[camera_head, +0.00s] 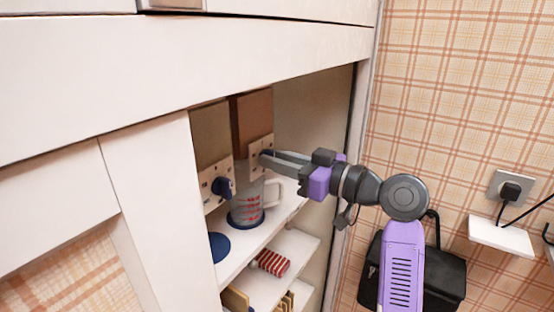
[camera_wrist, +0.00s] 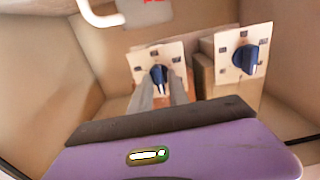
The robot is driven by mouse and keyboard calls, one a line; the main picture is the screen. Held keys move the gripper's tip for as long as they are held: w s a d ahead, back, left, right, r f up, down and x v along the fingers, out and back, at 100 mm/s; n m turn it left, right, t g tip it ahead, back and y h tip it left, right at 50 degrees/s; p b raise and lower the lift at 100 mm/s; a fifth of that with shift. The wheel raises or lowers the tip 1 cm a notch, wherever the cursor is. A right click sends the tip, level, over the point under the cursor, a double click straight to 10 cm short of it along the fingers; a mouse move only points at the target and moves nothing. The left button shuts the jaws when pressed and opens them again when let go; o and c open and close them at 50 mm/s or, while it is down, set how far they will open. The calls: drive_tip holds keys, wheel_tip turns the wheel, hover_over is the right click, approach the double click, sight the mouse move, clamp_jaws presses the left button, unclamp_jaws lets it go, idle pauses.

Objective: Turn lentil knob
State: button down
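Two pale panels, each with a blue knob and small dark marks, stand side by side inside the cabinet; I cannot read which one is for lentils. The knob nearer my gripper (camera_wrist: 158,74) is on a panel (camera_head: 256,146) fixed to a tall brown container (camera_head: 252,112). My gripper (camera_wrist: 161,84) reaches in from the right, its two fingers apart on either side of this knob; contact is not clear. In the head view my gripper (camera_head: 264,157) hides this knob. The other blue knob (camera_head: 221,187) is free and also shows in the wrist view (camera_wrist: 246,59).
A measuring cup (camera_head: 246,204) with red marks stands on a blue coaster below the panels; its handle (camera_wrist: 100,16) shows in the wrist view. A red-striped item (camera_head: 271,261) lies on the lower shelf. The cabinet's front frame (camera_head: 190,55) borders the opening above and left.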

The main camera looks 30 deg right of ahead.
drive_tip(key=shift+r+m, duration=0.1)
drive_tip(key=shift+m, duration=0.2)
drive_tip(key=shift+w+d+m+p, duration=0.1)
drive_tip(key=shift+m+p, duration=2.05)
drive_tip(key=shift+m, duration=0.8)
drive_tip(key=shift+d+m+p, duration=0.1)
drive_tip(key=shift+m+p, duration=2)
drive_tip(key=shift+m, duration=0.85)
drive_tip(key=c, duration=1.5)
unclamp_jaws()
